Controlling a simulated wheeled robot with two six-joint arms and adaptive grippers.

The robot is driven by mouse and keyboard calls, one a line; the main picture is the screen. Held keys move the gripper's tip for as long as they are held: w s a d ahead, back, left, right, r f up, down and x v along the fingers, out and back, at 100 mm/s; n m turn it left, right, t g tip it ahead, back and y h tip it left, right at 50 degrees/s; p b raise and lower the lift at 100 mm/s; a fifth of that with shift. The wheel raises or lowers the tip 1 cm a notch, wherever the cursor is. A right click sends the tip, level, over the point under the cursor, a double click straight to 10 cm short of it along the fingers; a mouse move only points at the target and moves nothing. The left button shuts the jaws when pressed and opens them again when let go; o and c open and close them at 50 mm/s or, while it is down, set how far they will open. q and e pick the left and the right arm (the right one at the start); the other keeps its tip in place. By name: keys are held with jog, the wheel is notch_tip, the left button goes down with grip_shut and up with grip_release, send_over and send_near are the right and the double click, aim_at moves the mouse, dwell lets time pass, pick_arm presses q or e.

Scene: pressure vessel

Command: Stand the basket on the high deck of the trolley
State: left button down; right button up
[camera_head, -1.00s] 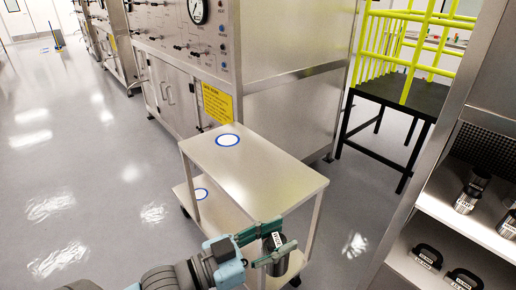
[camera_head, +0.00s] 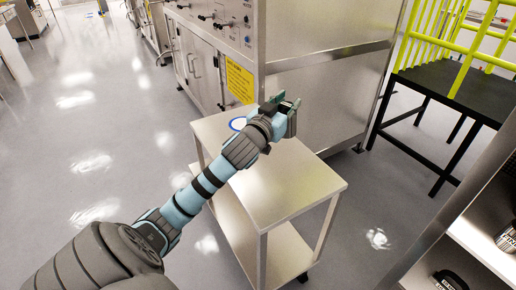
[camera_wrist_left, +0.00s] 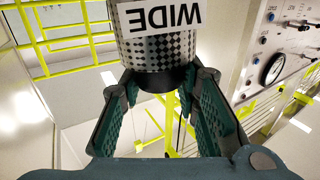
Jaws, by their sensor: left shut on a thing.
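The trolley has a bare metal high deck (camera_head: 305,182) and a low deck (camera_head: 282,262) under it. In the left wrist view, the gripper (camera_wrist_left: 166,82) is shut on the basket (camera_wrist_left: 158,50), a dark, round, perforated thing with a white "WIDE" label. In the head view the basket is largely hidden by the gripper. My right gripper is out of view.
A steel panel cabinet (camera_head: 330,95) stands close behind the trolley. A black stand (camera_head: 450,95) with yellow rails is at the right. An open shelf unit (camera_head: 480,250) with dark-handled items fills the lower right. Floor to the left is clear.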

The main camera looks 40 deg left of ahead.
pick_arm(q)
jog(key=shift+w+a+r+n+y, duration=0.25)
jog(key=shift+a+r+y, duration=0.15)
jog(key=shift+a+r, duration=0.15)
jog(key=shift+w+a+r+n+y, duration=0.1)
jog(key=shift+a+r+n+y, duration=0.15)
jog(key=shift+a+r+y, duration=0.3)
jog(key=shift+g, duration=0.3)
jog(key=f+b, duration=0.3)
jog(key=f, duration=0.3)
jog(key=f+b, duration=0.2)
jog(key=f, duration=0.4)
jog(key=f+b, duration=0.3)
jog(key=f, duration=0.4)
jog(key=shift+a+b, duration=0.35)
jog(key=shift+a, duration=0.05)
jog(key=shift+r, duration=0.1)
jog(key=c, duration=1.2)
grip_release()
